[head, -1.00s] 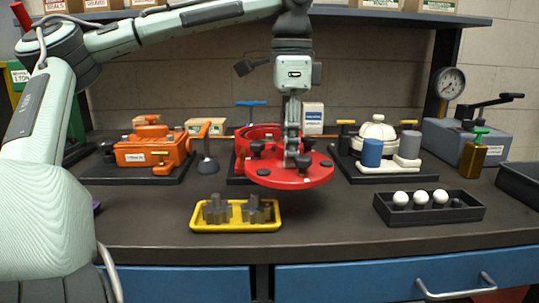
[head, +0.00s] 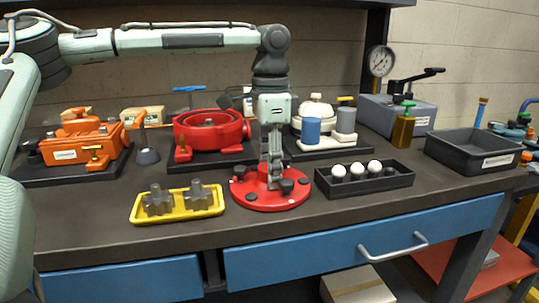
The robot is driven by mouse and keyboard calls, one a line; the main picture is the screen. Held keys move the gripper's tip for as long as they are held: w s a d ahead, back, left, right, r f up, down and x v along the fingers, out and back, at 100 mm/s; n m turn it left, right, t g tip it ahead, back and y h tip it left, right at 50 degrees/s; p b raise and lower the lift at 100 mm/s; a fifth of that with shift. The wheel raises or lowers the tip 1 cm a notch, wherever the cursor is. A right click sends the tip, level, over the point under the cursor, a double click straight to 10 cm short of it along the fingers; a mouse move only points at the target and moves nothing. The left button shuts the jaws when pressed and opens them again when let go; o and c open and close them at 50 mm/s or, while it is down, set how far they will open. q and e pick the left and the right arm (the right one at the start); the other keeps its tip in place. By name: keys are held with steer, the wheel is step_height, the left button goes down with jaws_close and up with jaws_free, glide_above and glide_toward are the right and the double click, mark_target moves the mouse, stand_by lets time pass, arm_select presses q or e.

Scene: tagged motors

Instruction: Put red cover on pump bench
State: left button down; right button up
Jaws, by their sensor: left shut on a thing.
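The red cover (head: 258,198), a round flange with several dark knobs, is low at the bench front between the yellow tray and the black ball tray. It looks flat and on or just above the bench top (head: 110,232). My left gripper (head: 272,180) points down at its middle and is shut on it. The red pump body (head: 208,128) stands open on a dark base plate behind and to the left, its round inside showing. My right gripper is not in view.
A black tray (head: 365,188) with white balls is close right. An orange unit (head: 75,145), a white unit (head: 316,108) and an empty dark bin (head: 470,160) stand further out.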

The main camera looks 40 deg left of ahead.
arm_select(q)
steer(key=shift+r, duration=0.15)
steer(key=c, duration=0.9)
jaws_free()
steer(key=shift+f, duration=0.2)
step_height(320, 180, up, 12)
steer(key=shift+r, duration=0.15)
steer(key=shift+s+d, duration=0.1)
